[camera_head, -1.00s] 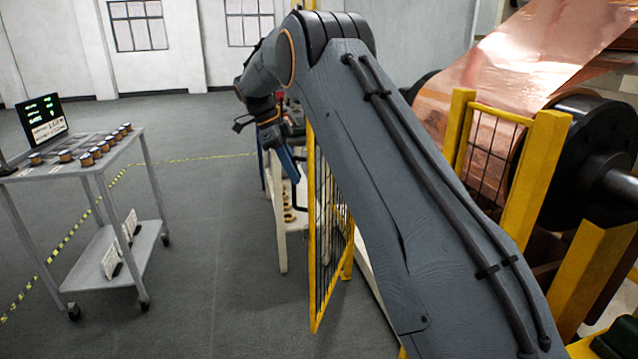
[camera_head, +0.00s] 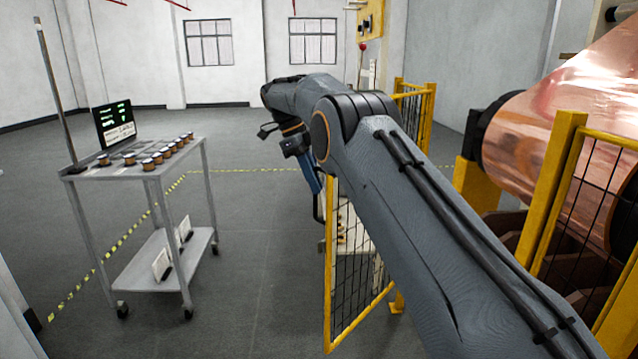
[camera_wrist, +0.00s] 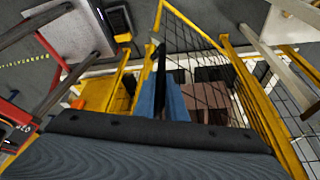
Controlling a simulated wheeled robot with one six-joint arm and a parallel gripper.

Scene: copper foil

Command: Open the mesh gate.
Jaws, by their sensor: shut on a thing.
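The mesh gate (camera_head: 352,285) has a yellow frame and dark wire mesh. It stands out from the yellow fence at an angle, with its free edge toward the lower middle of the head view. A dark handle (camera_head: 318,208) sits on its left post. My gripper (camera_head: 312,180), with blue fingers, is at the handle, shut on it. In the wrist view my gripper (camera_wrist: 162,100) has its blue fingers around a dark bar, with the gate's mesh (camera_wrist: 195,50) beside it. My arm hides the gate's upper right part and the hinge side.
A grey trolley (camera_head: 172,278) with copper-coloured spools stands at left. A large copper foil roll (camera_head: 550,120) is behind the yellow fence panel (camera_head: 590,250) at right. Yellow-black floor tape (camera_head: 90,275) runs past the trolley. The floor between trolley and gate is clear.

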